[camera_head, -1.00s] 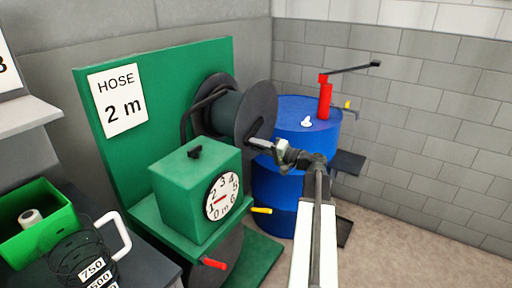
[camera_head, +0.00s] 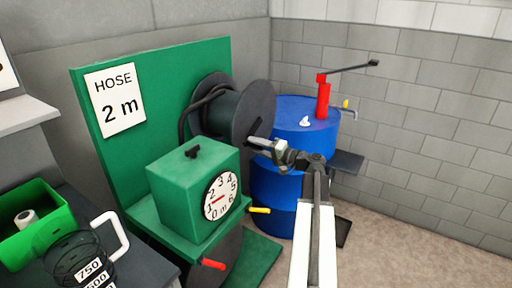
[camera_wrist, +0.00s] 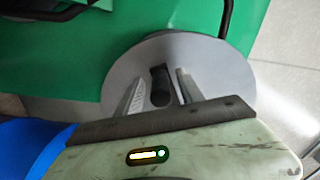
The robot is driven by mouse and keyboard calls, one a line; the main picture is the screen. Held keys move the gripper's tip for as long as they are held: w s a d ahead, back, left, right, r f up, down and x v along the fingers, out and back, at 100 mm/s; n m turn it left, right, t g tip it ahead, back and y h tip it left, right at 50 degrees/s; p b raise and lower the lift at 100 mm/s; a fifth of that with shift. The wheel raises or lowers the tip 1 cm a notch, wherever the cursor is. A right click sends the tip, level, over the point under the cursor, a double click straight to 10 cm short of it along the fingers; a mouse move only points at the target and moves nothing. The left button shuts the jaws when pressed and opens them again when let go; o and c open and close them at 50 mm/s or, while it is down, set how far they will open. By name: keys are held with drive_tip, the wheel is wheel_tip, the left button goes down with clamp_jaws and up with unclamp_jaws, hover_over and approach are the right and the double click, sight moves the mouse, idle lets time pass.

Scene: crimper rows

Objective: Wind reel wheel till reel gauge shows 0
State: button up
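The hose reel (camera_head: 252,100) has a dark grey wheel flange with a black crank handle (camera_head: 256,145). My gripper (camera_head: 262,147) is at this handle on the wheel's near face. In the wrist view, the black handle (camera_wrist: 160,84) stands between my two fingers (camera_wrist: 160,90), in front of the pale grey wheel (camera_wrist: 215,75). A narrow gap shows on each side of the handle, so the fingers look open around it. The reel gauge (camera_head: 221,197) is a white dial on the green box; its red needle points left, between 1 and 2.
A blue drum (camera_head: 285,185) with a red hand pump (camera_head: 323,98) stands behind my gripper. A yellow lever (camera_head: 260,210) and a red lever (camera_head: 213,264) stick out below the gauge box (camera_head: 180,195). A green bin (camera_head: 35,220) is at left. Floor at right is clear.

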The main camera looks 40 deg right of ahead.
drive_tip(key=shift+s, duration=0.1)
drive_tip(key=v, duration=0.7)
drive_tip(key=shift+s, duration=0.3)
drive_tip(key=shift+d, duration=0.1)
